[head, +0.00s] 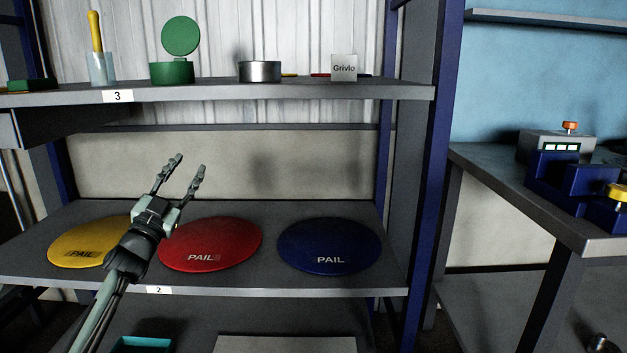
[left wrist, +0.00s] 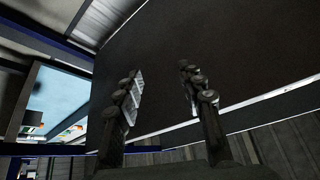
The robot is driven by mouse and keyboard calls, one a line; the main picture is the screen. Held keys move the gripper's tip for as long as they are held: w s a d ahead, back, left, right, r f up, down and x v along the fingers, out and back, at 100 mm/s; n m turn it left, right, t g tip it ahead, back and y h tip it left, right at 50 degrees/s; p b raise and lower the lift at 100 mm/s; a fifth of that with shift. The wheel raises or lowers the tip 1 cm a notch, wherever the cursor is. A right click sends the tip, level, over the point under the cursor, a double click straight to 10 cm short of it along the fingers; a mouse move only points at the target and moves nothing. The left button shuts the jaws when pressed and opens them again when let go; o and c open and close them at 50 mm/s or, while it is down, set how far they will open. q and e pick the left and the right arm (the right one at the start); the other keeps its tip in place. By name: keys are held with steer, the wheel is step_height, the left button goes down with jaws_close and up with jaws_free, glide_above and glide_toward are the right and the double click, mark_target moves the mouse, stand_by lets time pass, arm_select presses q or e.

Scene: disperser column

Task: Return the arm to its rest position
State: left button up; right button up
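My left gripper (head: 181,174) is raised in front of the shelf unit, between the upper shelf and the shelf labelled 2. Its two fingers are apart with nothing between them. In the left wrist view the same gripper (left wrist: 158,88) also shows spread, empty fingers, with a dark flat surface behind them. My left forearm comes in from the bottom left and covers part of the yellow lid (head: 78,243). My right gripper is not in either view.
A red lid (head: 212,240) and a blue lid (head: 328,240) lie on the shelf (head: 270,282). The upper shelf (head: 210,93) holds a green tin (head: 171,72), a metal tin (head: 260,71) and a Grivlo box (head: 344,68). A workbench (head: 490,172) with blue equipment stands right.

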arm_select(q)
steer(key=w+a+f+n+g+y, duration=0.3)
steer(key=a+f+n+g+y, duration=0.35)
steer(key=a+f+y, duration=0.55)
steer(key=s+f+n+g+h, duration=0.1)
steer(key=s+f+g, duration=0.2)
steer(key=f, duration=0.4)
steer(key=s+f+n+g+h, duration=0.1)
steer(key=s+f+g, duration=0.25)
steer(key=f, duration=0.25)
steer(key=s+d+f+g+h, duration=0.1)
steer(key=s+d+f+g, duration=0.15)
steer(key=s+f, duration=0.65)
steer(key=s+d+f+g+h, duration=0.1)
steer(key=s+d+f, duration=0.3)
steer(key=s+f, duration=0.55)
steer(key=s+d+f+g, duration=0.1)
steer(key=s+f, duration=0.3)
steer(key=s, duration=0.4)
steer(key=s+d+f+g, duration=0.1)
steer(key=s+d+f, duration=0.3)
steer(key=s, duration=0.5)
steer(key=s+d+f+g+h, duration=0.1)
steer(key=s+d+f, duration=0.1)
steer(key=s+f, duration=0.3)
steer(key=s+m, duration=0.1)
steer(key=s, duration=0.2)
steer(key=shift+s+d, duration=0.15)
steer(key=shift+s, duration=0.2)
